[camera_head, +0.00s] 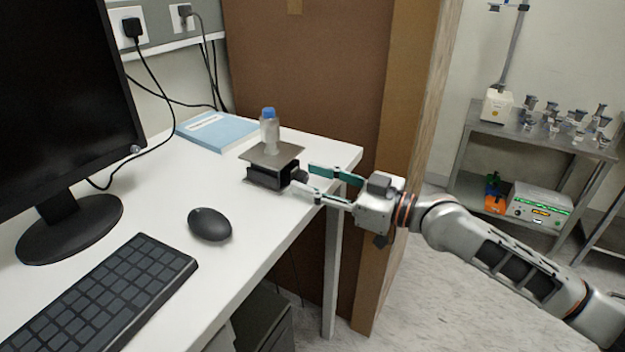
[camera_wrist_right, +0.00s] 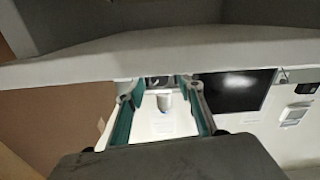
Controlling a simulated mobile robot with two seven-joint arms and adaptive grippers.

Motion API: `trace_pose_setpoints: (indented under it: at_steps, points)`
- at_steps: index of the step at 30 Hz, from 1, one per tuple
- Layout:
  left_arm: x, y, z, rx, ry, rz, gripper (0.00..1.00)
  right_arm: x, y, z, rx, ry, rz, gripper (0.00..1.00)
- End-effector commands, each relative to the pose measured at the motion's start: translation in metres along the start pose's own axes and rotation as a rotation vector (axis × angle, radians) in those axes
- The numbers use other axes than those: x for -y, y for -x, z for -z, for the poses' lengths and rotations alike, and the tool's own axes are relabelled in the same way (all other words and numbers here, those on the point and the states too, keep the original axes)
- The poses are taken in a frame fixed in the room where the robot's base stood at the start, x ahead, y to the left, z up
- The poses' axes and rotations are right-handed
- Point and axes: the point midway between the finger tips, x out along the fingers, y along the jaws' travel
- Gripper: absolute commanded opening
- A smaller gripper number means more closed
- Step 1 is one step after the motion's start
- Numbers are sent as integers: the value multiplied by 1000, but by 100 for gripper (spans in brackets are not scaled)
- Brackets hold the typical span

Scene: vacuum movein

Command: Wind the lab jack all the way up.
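The lab jack (camera_head: 262,179) stands near the right edge of the white desk, with a dark body and a flat grey top plate (camera_head: 287,157) close above it. A clear bottle with a blue cap (camera_head: 269,132) stands upright on the plate. My right gripper (camera_head: 303,178) reaches in from the right at the jack's side. Its teal-padded fingers are spread apart, with the jack's small dark knob (camera_head: 299,177) between or just ahead of the tips. Contact cannot be made out. The wrist view also shows the spread fingers (camera_wrist_right: 158,88). My left gripper is out of view.
A blue book (camera_head: 215,131) lies behind the jack. A mouse (camera_head: 209,224), keyboard (camera_head: 105,295) and monitor (camera_head: 60,110) occupy the desk's left. A brown partition (camera_head: 305,75) rises behind the desk. A metal cart (camera_head: 480,129) stands at the far right.

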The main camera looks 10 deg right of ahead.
Motion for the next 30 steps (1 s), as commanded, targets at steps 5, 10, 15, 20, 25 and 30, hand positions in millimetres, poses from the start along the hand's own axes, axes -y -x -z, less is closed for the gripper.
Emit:
trace_pose_setpoints:
  at_steps: [5, 10, 15, 20, 25, 30]
  points:
    - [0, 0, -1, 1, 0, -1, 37, 0, 0, 0, 0, 0, 0, 0]
    - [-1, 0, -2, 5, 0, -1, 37, 0, 0, 0, 0, -17, 0, 0]
    - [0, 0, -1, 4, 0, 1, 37, 0, 0, 2, 0, -158, 0, 0]
    - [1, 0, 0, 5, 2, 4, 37, -1, 0, 1, 0, -309, 0, 0]
    - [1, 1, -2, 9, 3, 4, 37, -1, 0, 0, 1, -373, 0, 0]
    - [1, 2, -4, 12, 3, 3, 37, -1, 0, -1, 1, -374, 0, 0]
